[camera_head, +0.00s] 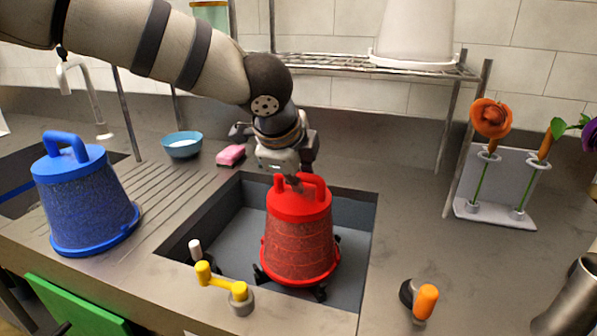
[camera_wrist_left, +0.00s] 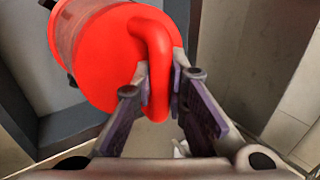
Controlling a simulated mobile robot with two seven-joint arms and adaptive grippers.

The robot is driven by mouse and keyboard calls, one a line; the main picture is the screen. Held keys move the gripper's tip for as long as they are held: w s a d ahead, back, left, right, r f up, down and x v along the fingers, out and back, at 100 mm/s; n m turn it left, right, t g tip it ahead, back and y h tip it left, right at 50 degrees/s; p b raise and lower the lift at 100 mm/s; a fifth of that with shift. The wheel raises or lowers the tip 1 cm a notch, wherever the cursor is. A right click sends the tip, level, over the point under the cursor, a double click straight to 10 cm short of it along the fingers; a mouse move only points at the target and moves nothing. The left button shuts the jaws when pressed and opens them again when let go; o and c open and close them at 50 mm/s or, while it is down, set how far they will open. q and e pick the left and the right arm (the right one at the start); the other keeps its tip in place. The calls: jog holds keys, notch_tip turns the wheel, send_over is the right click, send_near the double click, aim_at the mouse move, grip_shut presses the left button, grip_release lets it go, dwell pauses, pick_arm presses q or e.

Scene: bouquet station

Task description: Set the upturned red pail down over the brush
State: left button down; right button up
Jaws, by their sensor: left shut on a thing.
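The red pail (camera_head: 299,243) is upside down, its handle on top and its wide rim low, in the sink basin. My left gripper (camera_head: 289,180) is shut on the pail's handle from above. In the left wrist view the fingers (camera_wrist_left: 163,92) close on both sides of the red handle (camera_wrist_left: 152,48), and the pail's flat end (camera_wrist_left: 105,60) lies just beyond. My right gripper is not in view.
A blue upturned pail (camera_head: 88,200) stands on the ribbed drainer at left. A yellow tap handle (camera_head: 222,284) and an orange-tipped knob (camera_head: 424,300) rise near the sink (camera_head: 365,225). A blue bowl (camera_head: 182,146), pink sponge (camera_head: 231,155) and flower stand (camera_head: 500,205) are behind.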

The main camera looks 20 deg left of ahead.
pick_arm(q)
jog(key=shift+f, duration=0.4)
jog(key=c, duration=1.5)
grip_release()
jog(key=v, duration=1.2)
